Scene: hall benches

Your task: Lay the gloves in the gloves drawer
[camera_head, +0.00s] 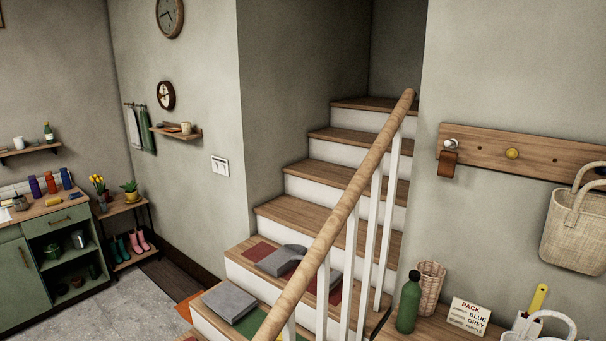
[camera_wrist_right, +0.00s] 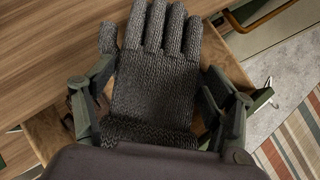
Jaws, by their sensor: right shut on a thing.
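A dark grey knitted glove (camera_wrist_right: 155,85) lies palm-flat between the fingers of my right gripper (camera_wrist_right: 158,103) in the right wrist view. The fingers press on both sides of it near its lower palm, and the glove's fingers point to the top of the picture. I cannot tell whether it is one glove or a stacked pair. Below it are a striped wooden top (camera_wrist_right: 45,65) and paler wooden edges; whether these belong to an open drawer I cannot tell. No labelled gloves drawer shows. Neither gripper shows in the head view.
In the head view a wooden handrail (camera_head: 340,212) crosses before the stairs, where grey folded items (camera_head: 229,301) lie. A green bottle (camera_head: 409,303), wicker basket (camera_head: 430,287) and "PACK" sign (camera_head: 468,316) stand at lower right. A striped rug (camera_wrist_right: 293,130) shows in the wrist view.

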